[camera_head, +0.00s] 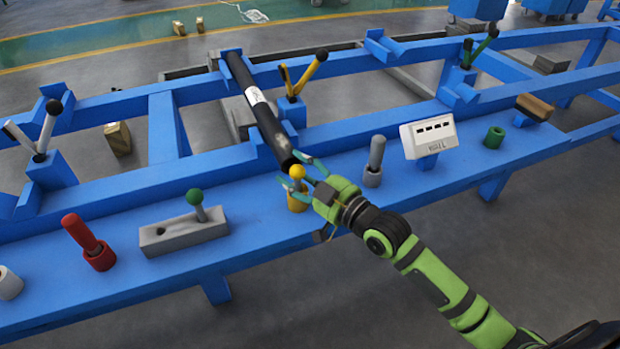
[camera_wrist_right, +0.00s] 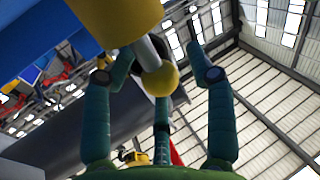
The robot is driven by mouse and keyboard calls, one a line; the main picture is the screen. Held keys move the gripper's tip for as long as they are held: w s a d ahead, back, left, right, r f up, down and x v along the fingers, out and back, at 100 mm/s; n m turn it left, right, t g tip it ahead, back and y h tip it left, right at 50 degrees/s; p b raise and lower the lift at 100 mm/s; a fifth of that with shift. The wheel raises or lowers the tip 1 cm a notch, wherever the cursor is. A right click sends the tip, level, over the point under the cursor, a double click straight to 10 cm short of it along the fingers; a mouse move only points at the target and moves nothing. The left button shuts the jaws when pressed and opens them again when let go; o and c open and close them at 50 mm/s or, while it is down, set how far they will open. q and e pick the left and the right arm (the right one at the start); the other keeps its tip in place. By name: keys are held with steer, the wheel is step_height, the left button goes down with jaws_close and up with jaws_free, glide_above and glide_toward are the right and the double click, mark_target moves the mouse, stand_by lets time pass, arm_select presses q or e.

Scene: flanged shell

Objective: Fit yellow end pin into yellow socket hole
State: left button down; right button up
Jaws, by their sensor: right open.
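The yellow end pin (camera_head: 297,171) has a yellow ball head, which also shows in the right wrist view (camera_wrist_right: 160,81) on a grey shaft. The yellow socket (camera_head: 298,202) stands on the blue ledge below it; in the right wrist view (camera_wrist_right: 118,18) the shaft runs up to the socket. How deep the shaft sits is hidden. My right gripper (camera_head: 297,176) is at the pin, its fingers open and spread around the ball head. In the right wrist view (camera_wrist_right: 160,90) the fingers look apart from the ball. My left gripper is out of view.
A black pipe (camera_head: 246,84) lies just behind the pin. A grey pin (camera_head: 377,152) stands close right, with a white box (camera_head: 428,136) beyond. A grey block with a green-headed pin (camera_head: 183,231) and a red pin (camera_head: 80,233) are on the left. The ledge between is clear.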

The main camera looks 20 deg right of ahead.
steer(key=v, duration=1.1)
steer(key=shift+s+d, duration=0.2)
steer(key=shift+s, duration=0.1)
